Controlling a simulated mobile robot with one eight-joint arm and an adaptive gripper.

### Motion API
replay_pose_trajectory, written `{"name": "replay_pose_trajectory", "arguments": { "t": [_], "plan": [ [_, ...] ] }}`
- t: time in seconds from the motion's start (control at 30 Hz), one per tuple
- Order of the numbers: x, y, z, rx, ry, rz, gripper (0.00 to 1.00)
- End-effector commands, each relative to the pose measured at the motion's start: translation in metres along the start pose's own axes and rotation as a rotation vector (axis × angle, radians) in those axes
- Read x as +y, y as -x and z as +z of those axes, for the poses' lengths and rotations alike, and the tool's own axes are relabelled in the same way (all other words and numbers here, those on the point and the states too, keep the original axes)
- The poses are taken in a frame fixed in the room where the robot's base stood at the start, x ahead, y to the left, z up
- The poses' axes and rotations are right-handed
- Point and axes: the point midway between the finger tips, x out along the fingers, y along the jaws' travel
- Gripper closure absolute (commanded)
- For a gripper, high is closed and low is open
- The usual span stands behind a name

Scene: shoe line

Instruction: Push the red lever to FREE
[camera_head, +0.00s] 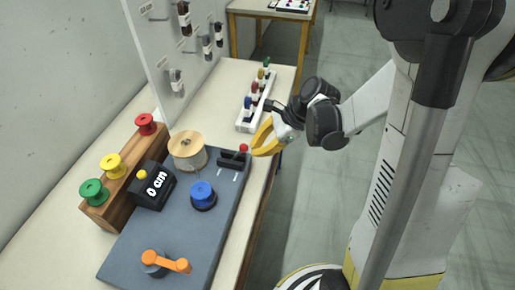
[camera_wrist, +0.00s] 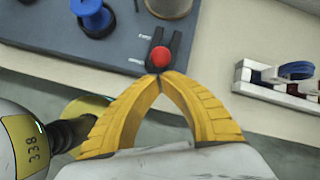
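The red lever (camera_head: 243,148) has a round red knob and stands in a dark slotted base at the right edge of the grey board (camera_head: 222,215). Its knob also shows in the wrist view (camera_wrist: 161,56), just beyond my fingertips. My gripper (camera_head: 254,146) has yellow fingers, is right of the lever, and its tips are together with nothing between them. In the wrist view the fingertips (camera_wrist: 158,77) lie close to the knob; I cannot tell whether they touch. The lettering by the slot is too small to read.
On the board are a blue knob (camera_head: 203,195), an orange crank (camera_head: 167,262), a wooden spool (camera_head: 187,150) and a black display box (camera_head: 153,186). A wooden rack (camera_head: 125,180) holds red, yellow and green spools. A white tray (camera_head: 246,117) stands behind. Open floor lies right of the table.

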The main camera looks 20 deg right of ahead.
Motion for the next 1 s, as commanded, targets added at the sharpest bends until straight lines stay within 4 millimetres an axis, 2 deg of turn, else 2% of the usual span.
{"name": "replay_pose_trajectory", "arguments": {
  "t": [1.0],
  "plan": [
    [-0.009, 0.004, 0.021, 0.181, -0.017, 0.083, 1.0]
  ]
}}
